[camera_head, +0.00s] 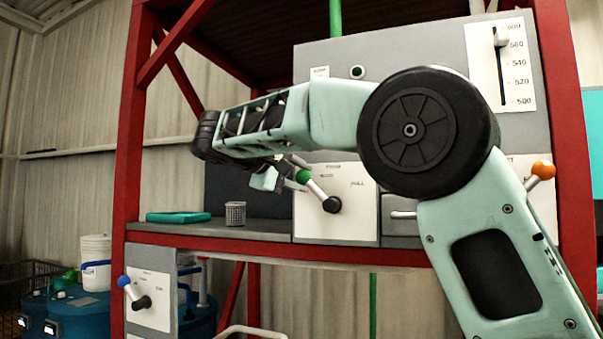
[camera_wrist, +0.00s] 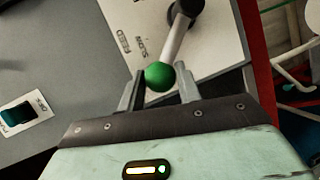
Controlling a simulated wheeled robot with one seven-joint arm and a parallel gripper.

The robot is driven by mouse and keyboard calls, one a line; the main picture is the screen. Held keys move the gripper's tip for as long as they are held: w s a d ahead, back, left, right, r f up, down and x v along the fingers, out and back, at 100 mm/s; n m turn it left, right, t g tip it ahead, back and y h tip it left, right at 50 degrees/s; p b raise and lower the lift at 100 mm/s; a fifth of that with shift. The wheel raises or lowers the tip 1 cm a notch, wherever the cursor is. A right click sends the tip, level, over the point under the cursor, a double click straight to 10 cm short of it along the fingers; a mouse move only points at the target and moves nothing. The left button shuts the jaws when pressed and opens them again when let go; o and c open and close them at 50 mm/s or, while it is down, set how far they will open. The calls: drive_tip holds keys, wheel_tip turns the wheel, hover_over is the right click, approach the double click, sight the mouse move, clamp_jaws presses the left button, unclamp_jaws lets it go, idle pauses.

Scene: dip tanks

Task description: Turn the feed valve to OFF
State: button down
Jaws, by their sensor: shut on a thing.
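The feed valve is a lever with a green ball knob (camera_head: 303,176) and a black hub (camera_head: 332,204) on a white plate (camera_head: 357,222). Its arm slants up and left from the hub in the head view. My gripper (camera_head: 287,178) comes in from the left and is shut on the green knob. In the wrist view, the knob (camera_wrist: 159,76) sits between the two fingertips of my gripper (camera_wrist: 159,84), with the silver arm running to the hub. FEED and SLOW are printed on the plate there; I cannot make out an OFF mark beside the lever.
A blue-knobbed lever (camera_head: 124,281) is at lower left and an orange-knobbed lever (camera_head: 543,169) at right. A mesh cup (camera_head: 235,213) and teal tray (camera_head: 178,217) stand on the shelf left of the plate. A red post (camera_head: 130,150) rises at left.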

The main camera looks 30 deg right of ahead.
idle(0.4)
drive_tip(key=c, duration=1)
unclamp_jaws()
drive_tip(key=shift+a, duration=0.1)
drive_tip(key=b+v, duration=0.2)
drive_tip(key=v, duration=1.5)
drive_tip(key=shift+a+f, duration=0.2)
